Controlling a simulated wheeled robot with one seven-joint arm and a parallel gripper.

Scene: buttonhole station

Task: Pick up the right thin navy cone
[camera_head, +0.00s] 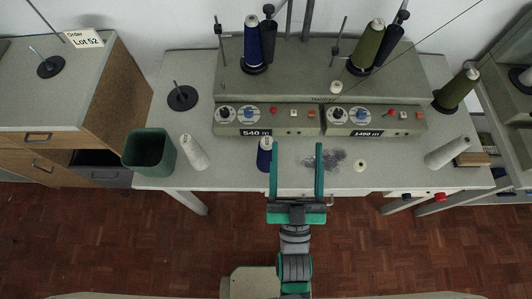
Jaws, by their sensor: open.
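A thin navy cone (264,158) stands on the grey table near its front edge. Another navy cone (252,45) sits on a dark base on the machine, further back and left. My gripper (297,147) is open and reaches over the table's front edge, with its two green fingers pointing away from me. Its left finger appears right beside the nearer navy cone and covers part of its right side. Whether it touches the cone cannot be told. No thing shows between the fingers except tabletop and the edge of a dark thread tangle.
The dark thread tangle (326,159) and a small cream spool (360,165) lie right of my gripper. A white cone (194,152) and green bin (149,152) stand left. The grey winding machine (290,88) blocks the back. A white cone (447,153) lies at right.

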